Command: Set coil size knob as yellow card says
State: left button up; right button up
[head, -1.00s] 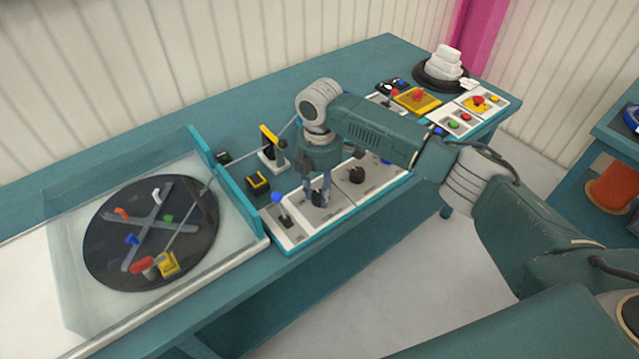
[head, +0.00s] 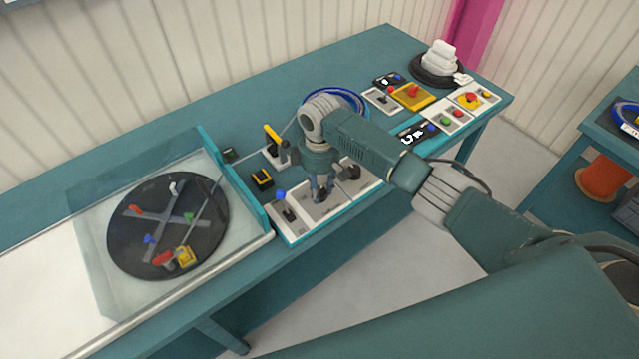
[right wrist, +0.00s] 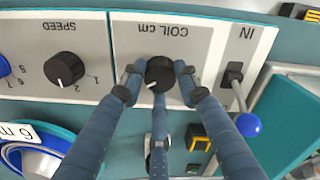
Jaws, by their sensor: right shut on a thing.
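The coil size knob (right wrist: 159,72) is black with a white pointer mark, on a pale panel labelled "COIL cm" (right wrist: 200,28) in the right wrist view. Its pointer is toward the lower left of that picture; the scale numbers around it are hidden or unreadable. My right gripper (right wrist: 159,78) is shut on this knob, a finger on either side. In the head view my right gripper (head: 321,194) points down onto the middle panel of the control row and hides most of the knob. I cannot make out a readable yellow card. My left gripper is out of view.
The speed knob (right wrist: 64,69) and a blue-tipped lever (right wrist: 247,124) flank the coil panel. A black reel disc (head: 165,226) with coloured pegs lies behind a clear guard at left. Button boxes (head: 453,115) stand at the bench's far right.

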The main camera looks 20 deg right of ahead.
aim_at(320, 191)
jog(key=shift+m, duration=0.4)
jog(key=o, duration=1.2)
jog(key=shift+c, duration=0.2)
jog(key=shift+r, duration=0.1)
notch_tip(320, 191, up, 12)
